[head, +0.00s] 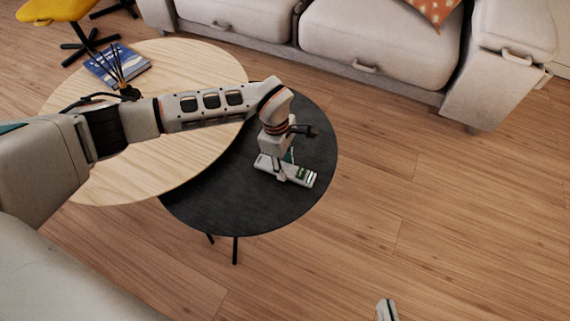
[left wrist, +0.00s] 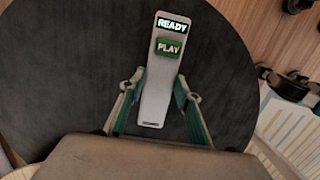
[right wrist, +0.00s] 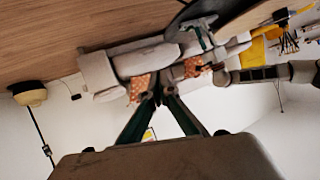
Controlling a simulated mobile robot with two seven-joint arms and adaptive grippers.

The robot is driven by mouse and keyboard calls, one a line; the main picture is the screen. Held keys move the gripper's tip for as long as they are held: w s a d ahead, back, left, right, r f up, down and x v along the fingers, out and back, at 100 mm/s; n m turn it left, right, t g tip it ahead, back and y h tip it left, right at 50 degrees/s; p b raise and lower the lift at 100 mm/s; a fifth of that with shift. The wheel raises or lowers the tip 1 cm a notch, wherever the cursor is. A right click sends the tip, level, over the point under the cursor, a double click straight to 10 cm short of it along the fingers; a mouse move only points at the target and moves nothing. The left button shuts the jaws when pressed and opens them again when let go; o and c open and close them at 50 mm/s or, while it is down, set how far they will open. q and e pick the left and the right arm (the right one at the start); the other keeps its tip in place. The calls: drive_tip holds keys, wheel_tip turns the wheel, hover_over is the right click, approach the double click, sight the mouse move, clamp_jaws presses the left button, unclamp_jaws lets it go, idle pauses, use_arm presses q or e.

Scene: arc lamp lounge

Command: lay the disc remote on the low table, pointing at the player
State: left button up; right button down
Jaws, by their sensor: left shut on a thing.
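The disc remote (head: 302,178) is a long white bar with a lit READY label and a green PLAY button. It is over the low black round table (head: 300,121), its labelled end toward the right in the head view; I cannot tell whether it touches the top. My left gripper (head: 284,172) is shut on it from above. In the left wrist view, the remote (left wrist: 157,78) lies between the two fingers (left wrist: 159,88). My right gripper (right wrist: 159,88) has its fingertips together, with nothing seen between them; only a tip shows in the head view. I cannot identify the player.
A pale wood round table (head: 190,60) adjoins the black one and carries a blue book (head: 118,66) and a dark holder of thin sticks (head: 129,92). A light sofa (head: 352,38) stands behind. The wood floor at right is clear.

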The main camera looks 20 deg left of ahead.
use_arm(q)
drive_tip(key=shift+f, duration=0.15)
drive_tip(key=o, duration=1.3)
use_arm(e)
drive_tip(key=shift+s+d+f, duration=0.15)
drive_tip(key=shift+f, duration=0.1)
use_arm(q)
drive_tip(key=r, duration=0.2)
drive_tip(key=r+p, duration=0.1)
drive_tip(key=r, duration=0.1)
drive_tip(key=r+p, duration=0.1)
drive_tip(key=r, duration=0.2)
drive_tip(key=shift+w+a, duration=0.3)
drive_tip(key=shift+a, duration=0.05)
drive_tip(key=r, duration=0.1)
drive_tip(key=r+p, duration=0.1)
drive_tip(key=r, duration=0.1)
drive_tip(key=r+p, duration=0.1)
drive_tip(key=r, duration=0.1)
drive_tip(key=shift+s+a+r, duration=0.1)
drive_tip(key=shift+s+a, duration=0.2)
drive_tip(key=shift+a, duration=0.1)
use_arm(e)
drive_tip(key=d+f+n, duration=0.1)
drive_tip(key=s+d+f+n+g+h, duration=0.1)
drive_tip(key=d, duration=0.1)
drive_tip(key=shift+s+d, duration=0.1)
drive_tip(key=shift+d, duration=0.15)
drive_tip(key=shift+a+r, duration=0.1)
